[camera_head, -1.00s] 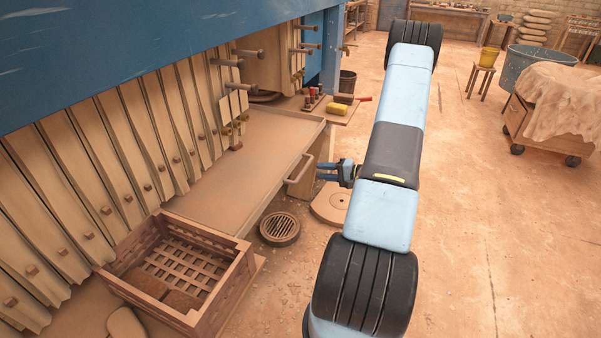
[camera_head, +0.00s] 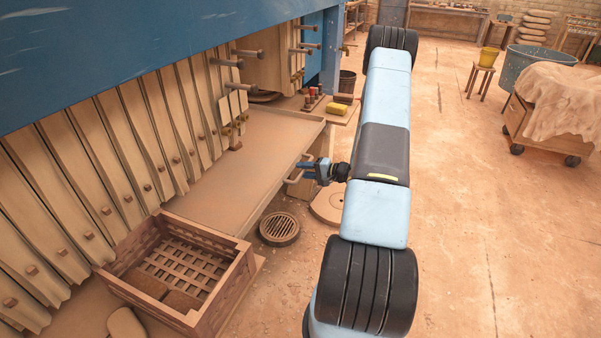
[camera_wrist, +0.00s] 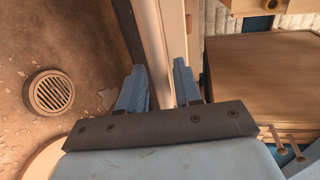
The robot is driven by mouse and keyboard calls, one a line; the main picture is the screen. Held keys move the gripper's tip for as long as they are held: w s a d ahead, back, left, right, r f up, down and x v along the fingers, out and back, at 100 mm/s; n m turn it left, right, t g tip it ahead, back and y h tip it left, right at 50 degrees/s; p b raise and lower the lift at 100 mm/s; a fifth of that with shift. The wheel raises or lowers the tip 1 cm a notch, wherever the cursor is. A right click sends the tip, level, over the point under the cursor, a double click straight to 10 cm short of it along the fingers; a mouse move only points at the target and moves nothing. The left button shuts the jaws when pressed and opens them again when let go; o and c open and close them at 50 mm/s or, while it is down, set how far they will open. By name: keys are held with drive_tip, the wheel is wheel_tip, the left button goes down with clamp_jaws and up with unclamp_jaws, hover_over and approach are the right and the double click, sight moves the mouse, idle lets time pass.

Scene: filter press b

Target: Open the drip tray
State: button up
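The drip tray (camera_head: 235,160) is a long, shallow brown tray under the row of filter plates. It looks shut. Its bar handle (camera_head: 292,181) is on the front face and partly hidden by my gripper. My gripper (camera_head: 307,170) is at the handle, reaching in from the right. In the wrist view, my gripper (camera_wrist: 160,88) has its two blue fingers apart, one on each side of the pale handle bar (camera_wrist: 152,40). The bar runs between the fingers; I cannot tell whether they touch it.
A slatted wooden crate (camera_head: 236,272) stands at the tray's near end. A round floor drain (camera_head: 279,228) and a round floor cover (camera_head: 328,206) lie in front of the tray. A yellow block (camera_head: 340,109) rests beyond it. The floor to the right is open.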

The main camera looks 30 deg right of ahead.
clamp_jaws()
